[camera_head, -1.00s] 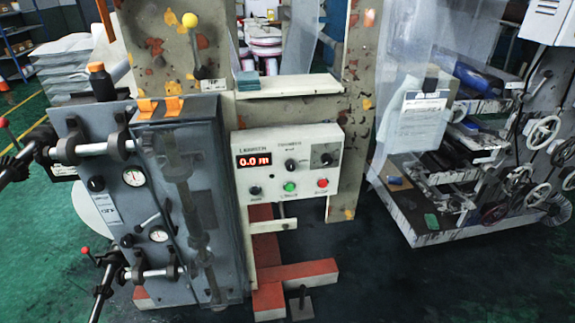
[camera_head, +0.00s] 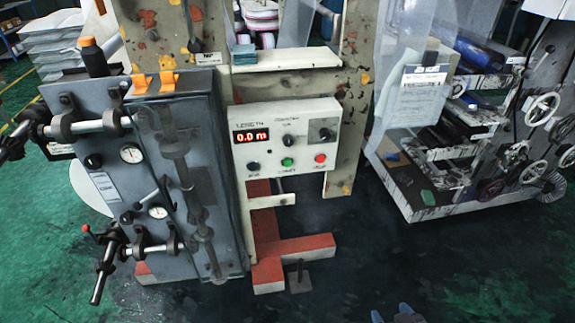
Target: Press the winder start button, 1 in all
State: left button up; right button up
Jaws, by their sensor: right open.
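The winder's white control panel (camera_head: 287,136) hangs on the cream machine frame. Its red display reads 0.0 m. A green button (camera_head: 287,162) sits in the lower row, between a black knob (camera_head: 252,166) and a red button (camera_head: 320,158). The small labels under them are too blurred to read for certain. Only the tips of my right gripper (camera_head: 397,314) show, at the bottom edge, right of centre. It is open, well below and to the right of the panel in the picture, and touches nothing visible. My left gripper is out of view.
A grey cabinet (camera_head: 215,200) with gauges and protruding rods stands left of the panel. Red base beams (camera_head: 300,247) lie on the floor below. A machine with white handwheels (camera_head: 541,108) stands at the right. The dark floor in front is clear.

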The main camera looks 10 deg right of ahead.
grip_shut()
dwell(1.5)
